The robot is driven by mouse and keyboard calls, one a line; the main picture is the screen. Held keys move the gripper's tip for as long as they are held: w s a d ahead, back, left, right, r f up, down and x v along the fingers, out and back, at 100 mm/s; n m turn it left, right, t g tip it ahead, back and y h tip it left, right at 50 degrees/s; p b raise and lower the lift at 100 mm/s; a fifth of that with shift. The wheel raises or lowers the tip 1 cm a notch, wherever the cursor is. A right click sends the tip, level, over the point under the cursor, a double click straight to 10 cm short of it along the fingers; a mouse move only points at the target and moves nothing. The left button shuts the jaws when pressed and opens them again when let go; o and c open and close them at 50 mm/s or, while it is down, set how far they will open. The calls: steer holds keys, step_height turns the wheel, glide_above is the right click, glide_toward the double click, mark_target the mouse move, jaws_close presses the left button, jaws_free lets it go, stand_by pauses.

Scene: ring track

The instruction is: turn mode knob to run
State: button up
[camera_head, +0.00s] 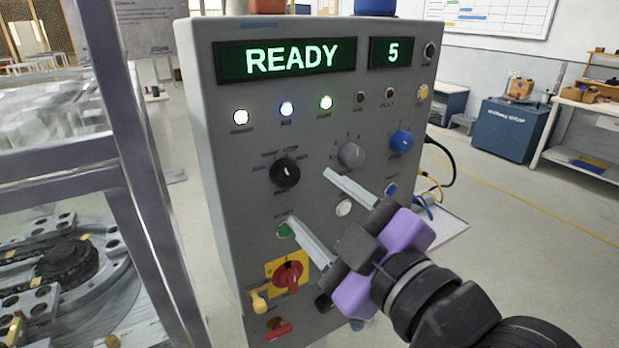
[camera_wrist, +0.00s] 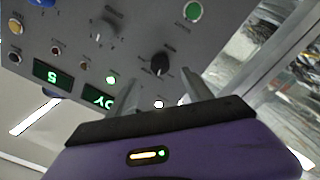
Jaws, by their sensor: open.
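The control panel (camera_head: 235,215) is a grey upright cabinet with a lit display reading READY and a smaller one reading 5. A black rotary knob (camera_head: 285,173), likely the mode knob, sits left of a grey knob (camera_head: 351,155) and a blue knob (camera_head: 402,141). Its labels are too small to read surely, and I cannot tell its setting. My gripper (camera_head: 308,196) is open and empty before the panel, its fingers spread. In the wrist view, the black knob (camera_wrist: 160,63) shows between and just beyond the fingertips (camera_wrist: 158,79); I see no contact.
Below are a green button (camera_head: 285,230), a red rotary switch on a yellow plate (camera_head: 288,274) and a red-handled key or lever (camera_head: 279,330). A metal-framed enclosure (camera_head: 110,100) stands close on the left. Floor is open at the right, before a blue cabinet (camera_head: 505,130).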

mark_target(289, 178)
steer(key=p+x, duration=0.1)
steer(key=x, duration=0.6)
steer(key=shift+w+a, duration=0.2)
jaws_close()
